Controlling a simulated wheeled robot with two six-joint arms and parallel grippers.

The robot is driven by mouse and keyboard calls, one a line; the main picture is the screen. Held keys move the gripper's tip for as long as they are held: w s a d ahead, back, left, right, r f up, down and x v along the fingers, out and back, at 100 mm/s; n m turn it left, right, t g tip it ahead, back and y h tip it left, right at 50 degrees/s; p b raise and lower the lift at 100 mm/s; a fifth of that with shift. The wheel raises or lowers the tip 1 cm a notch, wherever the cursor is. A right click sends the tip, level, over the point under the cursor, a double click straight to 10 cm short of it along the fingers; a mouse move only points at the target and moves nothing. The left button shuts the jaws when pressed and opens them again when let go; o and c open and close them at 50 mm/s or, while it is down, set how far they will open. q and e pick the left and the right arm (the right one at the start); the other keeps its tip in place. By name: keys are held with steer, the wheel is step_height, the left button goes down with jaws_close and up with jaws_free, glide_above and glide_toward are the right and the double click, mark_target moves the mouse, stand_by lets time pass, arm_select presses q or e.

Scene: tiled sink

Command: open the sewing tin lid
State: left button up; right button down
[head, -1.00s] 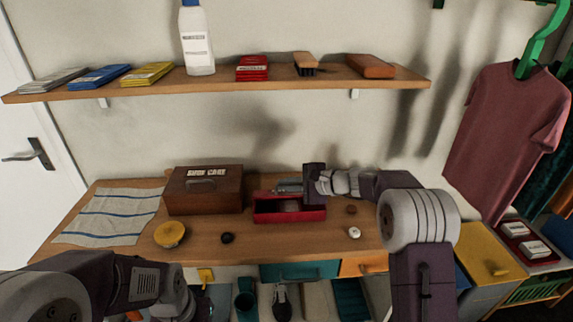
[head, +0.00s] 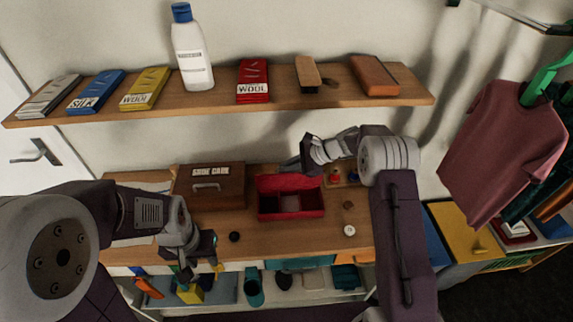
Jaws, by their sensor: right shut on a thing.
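The red sewing tin (head: 291,215) sits on the wooden bench right of the middle. Its lid (head: 287,182) is raised at the back edge, and the dark inside shows with something small and brown in it. My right gripper (head: 291,164) is at the lid's top edge, behind the tin, and is shut on the lid; its fingertips are partly hidden. My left gripper (head: 200,255) hangs at the front edge of the bench, left of the tin and apart from it. Its fingers are too unclear to tell open from shut.
A brown shoe care box (head: 210,190) stands left of the tin. A wall shelf (head: 220,103) with packets and a bottle runs above. My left arm covers the bench's left part.

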arm_select(q)
steer(key=shift+w+f, duration=0.15)
steer(key=shift+w, duration=0.3)
arm_select(e)
steer(key=shift+w+f, duration=0.1)
steer(key=shift+w, duration=0.35)
steer(key=c, duration=1.8)
jaws_free()
